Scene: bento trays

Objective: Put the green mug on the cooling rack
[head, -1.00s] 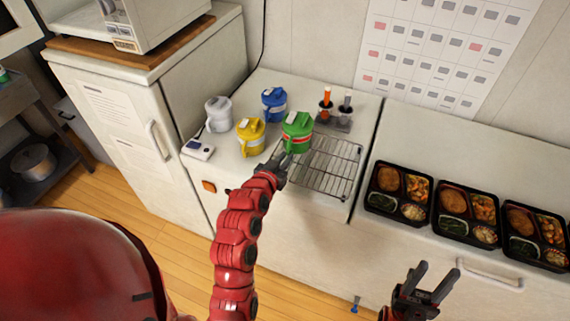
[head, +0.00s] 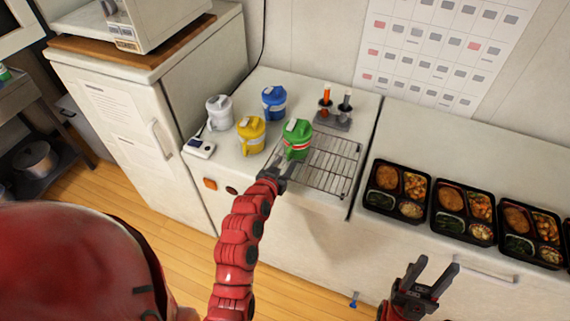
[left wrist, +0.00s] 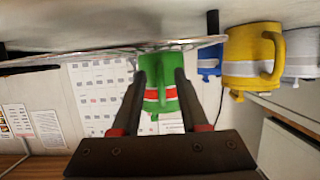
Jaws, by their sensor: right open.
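The green mug (head: 297,139), with a red and white band, stands upright over the left part of the cooling rack (head: 345,168). My left gripper (head: 277,174) is low at the mug's front side. In the left wrist view, which is upside down, the mug (left wrist: 166,80) shows between and beyond the two separated fingers (left wrist: 160,88). The fingers look open, with a gap around its handle side. The mug's base seems to meet the rack (left wrist: 110,52). My right gripper (head: 432,272) is open and empty at the lower right.
A yellow mug (head: 251,135), a blue mug (head: 274,103) and a white mug (head: 219,113) stand left of the rack. A holder (head: 333,119) with two upright tools is behind it. Several bento trays (head: 397,187) line the counter at right.

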